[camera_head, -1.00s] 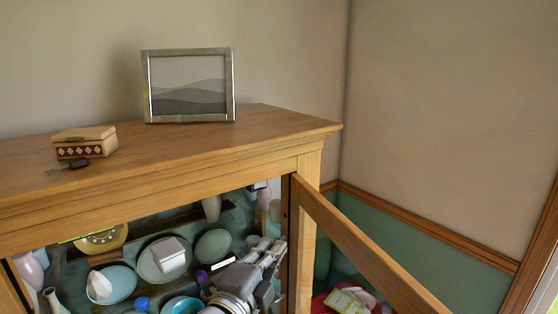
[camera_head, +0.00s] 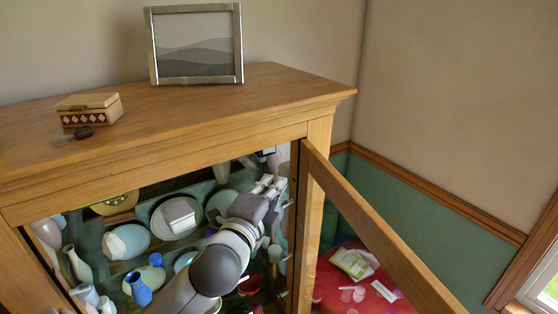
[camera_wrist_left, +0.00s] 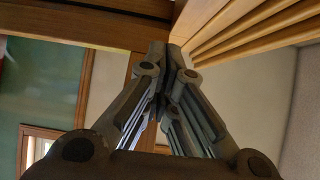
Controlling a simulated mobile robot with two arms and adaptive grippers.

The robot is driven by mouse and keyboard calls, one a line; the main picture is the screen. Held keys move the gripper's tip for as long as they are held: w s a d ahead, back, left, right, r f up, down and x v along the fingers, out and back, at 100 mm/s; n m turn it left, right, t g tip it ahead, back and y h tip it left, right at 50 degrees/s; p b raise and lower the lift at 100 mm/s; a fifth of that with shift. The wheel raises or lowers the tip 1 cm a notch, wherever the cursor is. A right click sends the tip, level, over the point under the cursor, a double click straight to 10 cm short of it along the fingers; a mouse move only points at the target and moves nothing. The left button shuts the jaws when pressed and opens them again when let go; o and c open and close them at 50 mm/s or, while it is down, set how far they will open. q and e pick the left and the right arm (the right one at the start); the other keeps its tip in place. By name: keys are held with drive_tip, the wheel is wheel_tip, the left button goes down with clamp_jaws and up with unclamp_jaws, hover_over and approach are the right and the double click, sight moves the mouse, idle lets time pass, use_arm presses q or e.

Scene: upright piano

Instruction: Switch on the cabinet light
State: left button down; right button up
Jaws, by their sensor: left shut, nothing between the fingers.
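The wooden cabinet (camera_head: 190,108) stands with its front open and its framed door (camera_head: 385,235) swung out to the right. My left arm reaches in through the opening. My left gripper (camera_head: 269,183) is shut and empty, near the upper right inside corner, beside the right post. In the left wrist view the closed fingertips (camera_wrist_left: 166,52) point up toward wooden framing, close to it; contact cannot be told. A small pale and dark fitting (camera_head: 267,153) shows under the top rail just above the gripper; whether it is the light switch is unclear. My right gripper is out of view.
Plates (camera_head: 126,241), a blue vase (camera_head: 139,290) and other crockery fill the shelves left of and below my arm. A picture frame (camera_head: 196,45) and a small box (camera_head: 90,108) stand on top. A red surface (camera_head: 335,285) with small items lies behind the door.

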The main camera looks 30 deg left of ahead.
sight(269, 150)
use_arm(q)
drive_tip(key=w+a+p, duration=0.3)
drive_tip(key=w+a, duration=0.2)
drive_tip(key=w, duration=0.5)
drive_tip(key=shift+w+a, duration=0.3)
drive_tip(key=shift+w, duration=0.1)
drive_tip(key=shift+d, duration=0.1)
drive_tip(key=shift+w+f, duration=0.1)
